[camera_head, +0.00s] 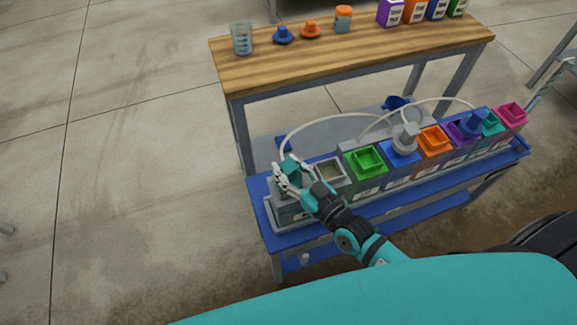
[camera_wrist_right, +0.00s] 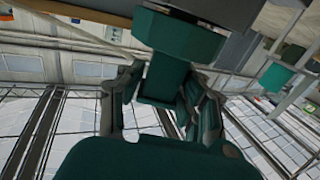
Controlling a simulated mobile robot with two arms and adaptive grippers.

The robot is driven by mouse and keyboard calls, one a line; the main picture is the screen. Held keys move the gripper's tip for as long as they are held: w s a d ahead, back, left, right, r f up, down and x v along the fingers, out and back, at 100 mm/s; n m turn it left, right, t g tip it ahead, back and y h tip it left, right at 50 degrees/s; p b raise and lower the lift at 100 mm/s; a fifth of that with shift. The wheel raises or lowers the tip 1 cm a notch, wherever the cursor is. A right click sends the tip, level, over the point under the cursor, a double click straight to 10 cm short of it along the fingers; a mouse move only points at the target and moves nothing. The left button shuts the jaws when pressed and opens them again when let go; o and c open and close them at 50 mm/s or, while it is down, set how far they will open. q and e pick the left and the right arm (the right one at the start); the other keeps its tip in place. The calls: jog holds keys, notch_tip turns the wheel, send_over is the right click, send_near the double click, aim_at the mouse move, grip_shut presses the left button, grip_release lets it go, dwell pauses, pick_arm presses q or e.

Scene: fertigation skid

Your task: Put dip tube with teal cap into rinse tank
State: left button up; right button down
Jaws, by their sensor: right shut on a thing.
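My right gripper (camera_head: 284,172) is shut on the teal cap (camera_head: 292,167) of the dip tube, over the left end of the skid. In the right wrist view the teal cap (camera_wrist_right: 166,76) sits between the fingers, with its wider part beyond them. A pale hose arcs from near the cap to the right. A grey tank (camera_head: 291,212) stands below the gripper; the gripper hides part of it. Another grey, open tank (camera_head: 331,172) stands to its right. No label is legible, so I cannot tell which is the rinse tank. The tube's lower end is hidden.
To the right stand green (camera_head: 366,161), blue, orange, purple, teal and pink (camera_head: 511,113) tanks. A grey cap (camera_head: 405,138) and a blue cap (camera_head: 474,121) sit on two of them. Behind is a wooden bench (camera_head: 350,55) with a beaker, small caps, a jar and bottles.

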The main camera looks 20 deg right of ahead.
jog(key=c, duration=0.8)
grip_release()
jog(key=v, duration=1.2)
